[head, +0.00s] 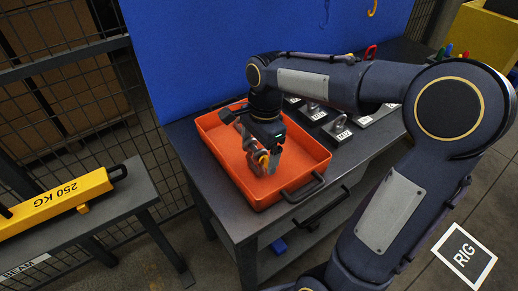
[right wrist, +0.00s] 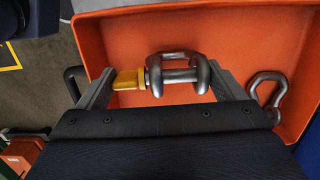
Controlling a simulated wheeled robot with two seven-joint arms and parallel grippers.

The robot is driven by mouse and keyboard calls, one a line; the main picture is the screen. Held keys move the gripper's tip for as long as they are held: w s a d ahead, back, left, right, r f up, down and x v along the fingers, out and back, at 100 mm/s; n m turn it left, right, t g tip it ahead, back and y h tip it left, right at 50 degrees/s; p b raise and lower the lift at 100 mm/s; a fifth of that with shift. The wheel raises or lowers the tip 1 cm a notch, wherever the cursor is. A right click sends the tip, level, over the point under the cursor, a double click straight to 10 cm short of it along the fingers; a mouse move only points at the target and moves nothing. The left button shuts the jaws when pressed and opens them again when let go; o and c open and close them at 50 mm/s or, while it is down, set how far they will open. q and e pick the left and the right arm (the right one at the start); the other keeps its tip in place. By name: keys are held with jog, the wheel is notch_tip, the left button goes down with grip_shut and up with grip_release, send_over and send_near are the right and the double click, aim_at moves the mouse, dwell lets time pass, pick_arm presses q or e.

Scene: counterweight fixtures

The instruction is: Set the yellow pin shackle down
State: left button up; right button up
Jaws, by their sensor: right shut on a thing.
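My right gripper (head: 266,161) points down over the orange tray (head: 308,177) on the workbench. It is shut on the yellow pin shackle (head: 264,159). In the right wrist view the shackle (right wrist: 205,73) lies crosswise between the two fingers (right wrist: 168,90), with its yellow pin head (right wrist: 130,79) at the left finger and its grey bow at the right. The orange tray (right wrist: 110,38) shows behind it. I cannot tell whether the shackle touches the tray floor. My left gripper is not in view.
Labelled plates with shackles (head: 338,128) stand on the bench right of the tray. A yellow 250 KG beam (head: 60,202) rests on a stand at left. A blue panel (head: 190,50) rises behind.

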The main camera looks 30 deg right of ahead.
jog(key=shift+f, duration=0.2)
jog(key=o, duration=1.3)
jog(key=shift+c, duration=0.2)
jog(key=shift+r, duration=0.2)
notch_tip(320, 180, up, 11)
jog(key=d+p, duration=0.1)
jog(key=p, duration=0.1)
jog(key=s+a+f+n+t+y, duration=0.1)
jog(key=s+a+f+n+t, duration=0.1)
jog(key=s+f+n, duration=0.3)
jog(key=s+a+f+n+t+y, duration=0.1)
jog(key=s+a+f+n+t, duration=0.2)
jog(key=s+n, duration=0.7)
jog(key=shift+s+f+t+y, duration=0.3)
jog(key=shift+s+f, duration=0.45)
jog(key=shift+f, duration=0.2)
jog(key=shift+r+p, duration=0.35)
jog(key=shift+r, duration=0.15)
